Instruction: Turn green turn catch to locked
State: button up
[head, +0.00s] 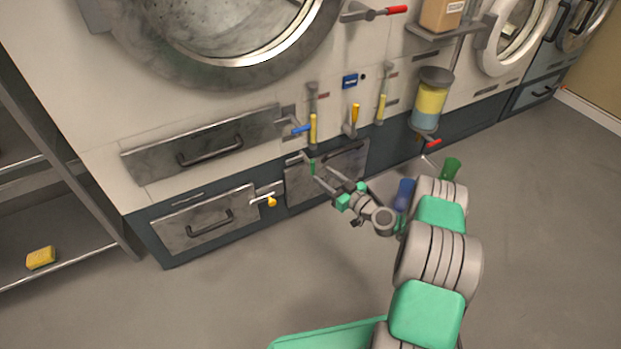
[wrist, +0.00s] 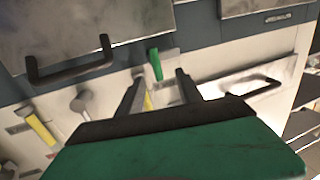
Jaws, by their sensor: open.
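The green turn catch (head: 312,167) is a small green handle on the lower front of the machine, beside the upper left corner of a grey metal panel. In the head view its handle points roughly up and down. In the wrist view the green handle (wrist: 155,64) shows just past my fingertips, in line with the gap between them. My gripper (head: 322,177) is open and empty, with its fingers reaching toward the catch. The wrist view also shows my two spread fingers (wrist: 159,80). I cannot tell whether either finger touches the catch.
Yellow handles (head: 313,128) and a blue handle (head: 300,130) sit just above the catch. A yellow-knobbed catch (head: 271,201) is to the left. Drawer fronts with dark pulls (head: 208,219) line the machine. A yellow and blue container (head: 431,99) is mounted right.

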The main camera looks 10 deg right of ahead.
aim_at(313, 167)
jog(key=shift+t, duration=0.4)
jog(key=x, duration=0.2)
jog(key=f+b+x, duration=0.1)
jog(key=x, duration=0.1)
jog(key=b+x, duration=0.1)
jog(key=x, duration=0.1)
jog(key=shift+w+f, duration=0.25)
jog(key=shift+w, duration=0.15)
jog(key=shift+w+a+r, duration=0.1)
jog(key=shift+w, duration=0.3)
grip_shut()
